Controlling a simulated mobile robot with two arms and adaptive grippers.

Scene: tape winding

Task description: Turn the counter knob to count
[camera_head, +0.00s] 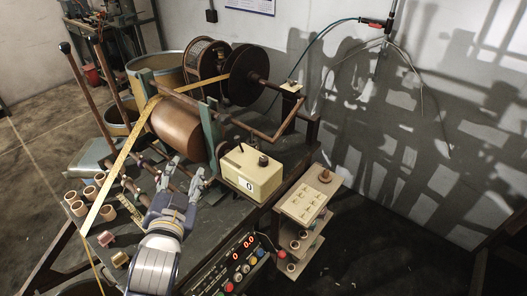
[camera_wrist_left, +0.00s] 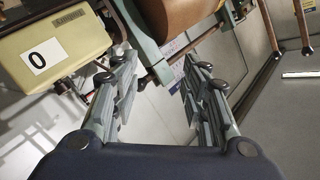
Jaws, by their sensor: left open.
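The counter is a cream box (camera_head: 252,176) with a white label reading 0, on the bench right of the copper-coloured drum. A dark knob (camera_head: 263,160) stands on its top. In the left wrist view the counter box (camera_wrist_left: 60,42) fills the upper left, with its 0 label facing me; I cannot make out the top knob there. My left gripper (camera_head: 188,177) is open and empty over the bench, left of the counter and apart from it. Its spread fingers (camera_wrist_left: 160,82) show in the left wrist view. My right gripper is not in view.
The copper-coloured drum (camera_head: 180,127) and green uprights stand behind my left gripper. A control panel (camera_head: 228,268) with red digits is at the front. Small rings (camera_head: 80,208) lie at left. A small shelf stand (camera_head: 312,197) is right of the counter.

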